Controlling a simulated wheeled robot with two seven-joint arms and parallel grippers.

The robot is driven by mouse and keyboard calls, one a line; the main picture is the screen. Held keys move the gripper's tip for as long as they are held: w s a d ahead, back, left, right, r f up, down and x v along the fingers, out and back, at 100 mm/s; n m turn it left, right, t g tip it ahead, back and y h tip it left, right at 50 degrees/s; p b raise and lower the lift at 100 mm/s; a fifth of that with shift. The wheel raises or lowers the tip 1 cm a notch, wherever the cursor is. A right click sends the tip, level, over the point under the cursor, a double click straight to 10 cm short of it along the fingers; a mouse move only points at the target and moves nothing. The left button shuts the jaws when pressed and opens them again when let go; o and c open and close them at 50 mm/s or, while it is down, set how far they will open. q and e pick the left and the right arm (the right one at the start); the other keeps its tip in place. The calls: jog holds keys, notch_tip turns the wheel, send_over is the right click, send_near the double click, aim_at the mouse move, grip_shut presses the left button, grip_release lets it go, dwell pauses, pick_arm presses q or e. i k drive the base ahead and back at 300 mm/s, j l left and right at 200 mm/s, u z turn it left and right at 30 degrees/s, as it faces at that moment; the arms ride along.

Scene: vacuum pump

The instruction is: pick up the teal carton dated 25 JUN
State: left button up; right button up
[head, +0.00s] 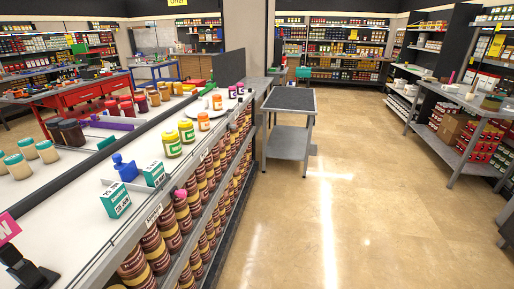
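Two teal-and-white cartons stand upright on the white counter at the left in the head view. The nearer teal carton (116,200) is close to the counter's front edge. The farther teal carton (154,174) stands just behind it to the right, apart from it. Both have dark date print on the front; the nearer seems to read 25 JUN, but the print is too small to be sure, and I cannot read the farther one's date surely. Neither of my grippers is in view.
A blue object (125,168) stands close behind the cartons. Brown cans (154,243) fill the shelf below. A black stand (25,268) is at lower left. A grey cart (289,126) stands ahead; the aisle floor (340,220) is clear.

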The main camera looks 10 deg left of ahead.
aim_at(116, 200)
jog(key=u, duration=1.65)
